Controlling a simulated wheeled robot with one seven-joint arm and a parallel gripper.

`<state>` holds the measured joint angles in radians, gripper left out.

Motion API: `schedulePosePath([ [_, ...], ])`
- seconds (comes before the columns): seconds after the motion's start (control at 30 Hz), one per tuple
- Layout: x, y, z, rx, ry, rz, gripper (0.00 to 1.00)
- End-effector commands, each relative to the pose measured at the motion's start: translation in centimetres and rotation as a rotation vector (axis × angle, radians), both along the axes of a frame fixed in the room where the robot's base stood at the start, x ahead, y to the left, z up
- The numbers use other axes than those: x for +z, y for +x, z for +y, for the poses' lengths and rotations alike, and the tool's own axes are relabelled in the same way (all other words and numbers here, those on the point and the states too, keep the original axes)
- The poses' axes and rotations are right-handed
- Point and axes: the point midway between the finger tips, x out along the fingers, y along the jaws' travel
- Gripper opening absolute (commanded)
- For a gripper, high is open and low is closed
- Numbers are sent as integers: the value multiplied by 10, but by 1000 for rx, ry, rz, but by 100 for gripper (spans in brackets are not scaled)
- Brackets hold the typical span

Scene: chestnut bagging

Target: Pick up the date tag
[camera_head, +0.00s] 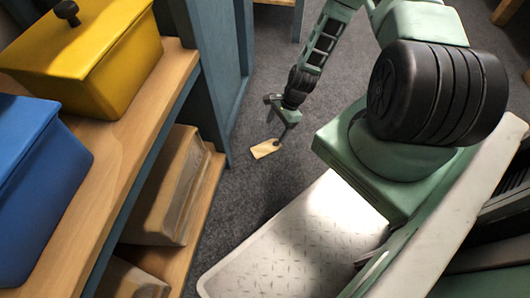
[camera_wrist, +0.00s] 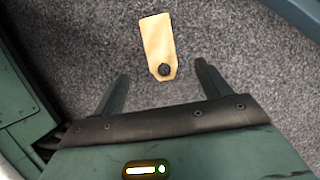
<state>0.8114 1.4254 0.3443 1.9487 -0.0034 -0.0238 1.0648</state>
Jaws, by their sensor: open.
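The date tag (camera_wrist: 158,42) is a small tan tag with a clipped end and a dark round eyelet. In the wrist view it lies on the grey carpet, just beyond my fingertips and roughly centred between them. My gripper (camera_wrist: 160,80) is open and empty, with one finger on each side below the tag. In the head view the tag (camera_head: 265,149) is on the floor beside the shelf unit, just below my gripper (camera_head: 280,116). The exact height of my fingers above the floor cannot be told.
A wooden shelf (camera_head: 95,150) with blue uprights stands at the left. It holds a yellow lidded box (camera_head: 90,60), a blue box (camera_head: 25,180) and a tan container (camera_head: 165,190) lower down. Grey carpet (camera_head: 262,60) is clear around the tag.

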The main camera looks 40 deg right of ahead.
Motion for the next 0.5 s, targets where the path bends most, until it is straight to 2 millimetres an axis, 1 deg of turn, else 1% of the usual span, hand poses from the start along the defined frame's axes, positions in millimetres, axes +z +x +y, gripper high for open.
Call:
schedulePosePath([
  [0.03,-16,1,5,1,0,1,76],
  [0.13,-29,2,10,1,0,1,76],
  [0.23,-36,3,14,1,0,0,76],
  [0.43,-41,4,17,2,0,-1,76],
  [0.5,-47,4,19,2,0,-1,76],
])
